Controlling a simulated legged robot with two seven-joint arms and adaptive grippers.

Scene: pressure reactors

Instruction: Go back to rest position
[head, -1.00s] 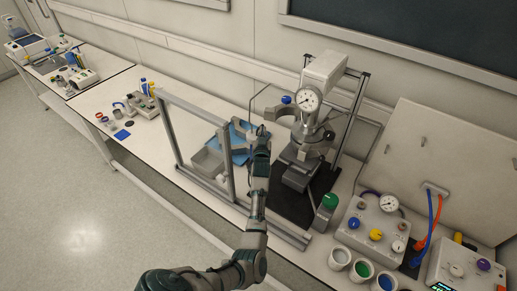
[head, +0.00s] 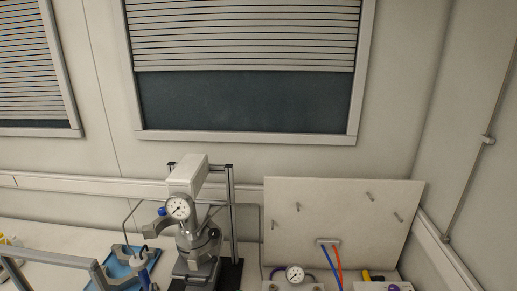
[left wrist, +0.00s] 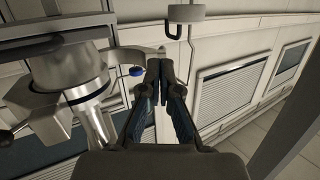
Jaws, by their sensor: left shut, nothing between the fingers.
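My left gripper (head: 145,256) shows low in the head view, left of the pressure reactor (head: 194,240) with its round gauge (head: 178,208). In the left wrist view the two dark fingers of this gripper (left wrist: 166,66) are together with nothing between them. The reactor's silver metal body (left wrist: 72,66) is large to the left of the fingers there, and a blue knob (left wrist: 136,71) shows just left of the fingertips. My right gripper is in neither view.
A blue tray (head: 116,268) and a grey frame bar (head: 50,257) are near the left gripper. A white panel with pegs (head: 340,215) stands right of the reactor, with blue and orange hoses (head: 331,262) below. Shuttered windows (head: 245,100) are on the wall behind.

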